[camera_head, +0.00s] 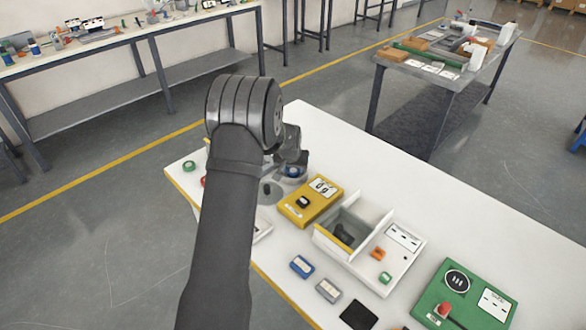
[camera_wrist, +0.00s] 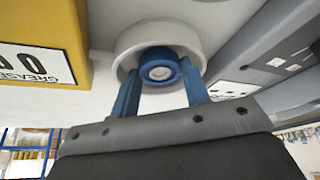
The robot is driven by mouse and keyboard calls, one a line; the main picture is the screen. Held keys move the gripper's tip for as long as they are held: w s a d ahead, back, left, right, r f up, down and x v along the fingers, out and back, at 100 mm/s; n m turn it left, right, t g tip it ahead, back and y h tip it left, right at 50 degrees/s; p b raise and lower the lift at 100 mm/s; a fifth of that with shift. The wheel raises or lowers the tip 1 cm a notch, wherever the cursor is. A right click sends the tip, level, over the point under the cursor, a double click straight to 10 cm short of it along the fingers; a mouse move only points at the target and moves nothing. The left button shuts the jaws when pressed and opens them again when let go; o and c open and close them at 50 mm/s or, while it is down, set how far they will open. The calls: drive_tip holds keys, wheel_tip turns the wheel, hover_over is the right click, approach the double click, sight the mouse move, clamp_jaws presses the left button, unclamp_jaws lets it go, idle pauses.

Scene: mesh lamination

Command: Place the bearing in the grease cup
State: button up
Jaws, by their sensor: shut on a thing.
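The bearing (camera_wrist: 160,64) is a blue ring with a pale centre. In the wrist view it sits between the two blue fingers of my gripper (camera_wrist: 159,76), which is shut on it. A white round cup (camera_wrist: 128,42), which looks like the grease cup, surrounds the bearing in that view. I cannot tell whether the bearing is inside the cup or just above it. In the head view my gripper (camera_head: 291,165) is low over the table, left of the yellow box, with the blue bearing (camera_head: 292,171) showing small below it. My arm hides part of this area.
The yellow box (camera_head: 326,208) with a "GREASE" label stands close to the gripper. A white divided tray (camera_head: 408,262) and a green panel (camera_head: 430,300) lie to the right. Small blue (camera_head: 302,266) and grey (camera_head: 328,290) blocks lie in front. The table's back right is clear.

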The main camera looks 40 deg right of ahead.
drive_tip(key=shift+f, duration=0.15)
drive_tip(key=o, duration=0.7)
drive_tip(key=v, duration=1.2)
